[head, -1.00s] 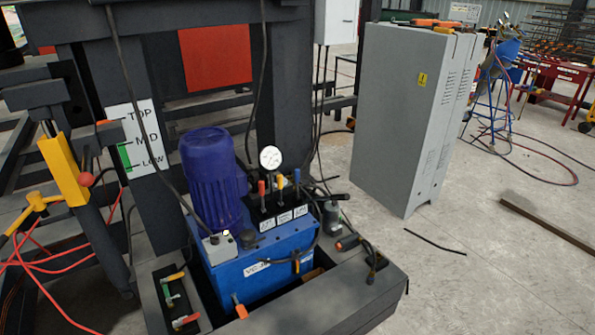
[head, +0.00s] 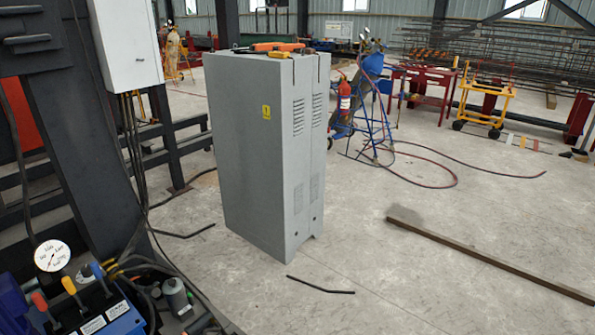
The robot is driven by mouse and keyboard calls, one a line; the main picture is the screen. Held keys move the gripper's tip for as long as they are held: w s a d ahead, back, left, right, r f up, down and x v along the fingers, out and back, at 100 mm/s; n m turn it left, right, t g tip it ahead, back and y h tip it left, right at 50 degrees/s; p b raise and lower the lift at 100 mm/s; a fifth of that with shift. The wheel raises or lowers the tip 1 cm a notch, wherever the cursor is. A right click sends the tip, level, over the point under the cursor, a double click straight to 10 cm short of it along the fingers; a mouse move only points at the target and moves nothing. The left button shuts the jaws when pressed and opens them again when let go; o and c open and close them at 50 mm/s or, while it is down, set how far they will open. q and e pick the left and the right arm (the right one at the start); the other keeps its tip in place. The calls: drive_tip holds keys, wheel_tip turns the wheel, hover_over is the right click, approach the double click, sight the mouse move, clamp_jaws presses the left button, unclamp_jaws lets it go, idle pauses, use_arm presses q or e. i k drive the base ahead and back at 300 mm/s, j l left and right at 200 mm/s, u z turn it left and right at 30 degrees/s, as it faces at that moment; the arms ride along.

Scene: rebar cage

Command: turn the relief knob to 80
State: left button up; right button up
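The blue hydraulic unit (head: 125,321) is cut off at the lower left of the head view. Its white pressure gauge (head: 52,256) faces me, but the reading is too small to tell. Red, yellow and blue levers stand on its top, the yellow one (head: 69,285) in the middle. A grey cylindrical part (head: 176,297) stands at the unit's right side; I cannot tell whether it is the relief knob. No scale or number for a knob can be read. Neither of my grippers is in view.
A tall grey cabinet (head: 250,160) with orange tools on top stands on the floor in the middle. Dark rods and a long beam (head: 480,258) lie on the concrete. A blue stand (head: 372,105), red hoses and a yellow cart (head: 485,100) are behind. The right floor is mostly clear.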

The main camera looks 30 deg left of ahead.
sight(87, 273)
drive_tip(key=i+l, duration=0.1)
drive_tip(key=i, duration=0.75)
drive_tip(key=i+l+z, duration=0.1)
drive_tip(key=i, duration=0.7)
drive_tip(key=i+j+u, duration=0.1)
drive_tip(key=i+u, duration=0.55)
drive_tip(key=u, duration=0.2)
drive_tip(key=i+l+u, duration=0.15)
drive_tip(key=i+u, duration=0.25)
drive_tip(key=i+l+u, duration=0.2)
drive_tip(key=u, duration=0.2)
drive_tip(key=i+u, duration=0.15)
drive_tip(key=u, duration=0.3)
drive_tip(key=i+u, duration=0.15)
drive_tip(key=u, duration=0.35)
drive_tip(key=i+u, duration=0.15)
drive_tip(key=u, duration=0.3)
drive_tip(key=i+l+u, duration=0.1)
drive_tip(key=u, duration=0.4)
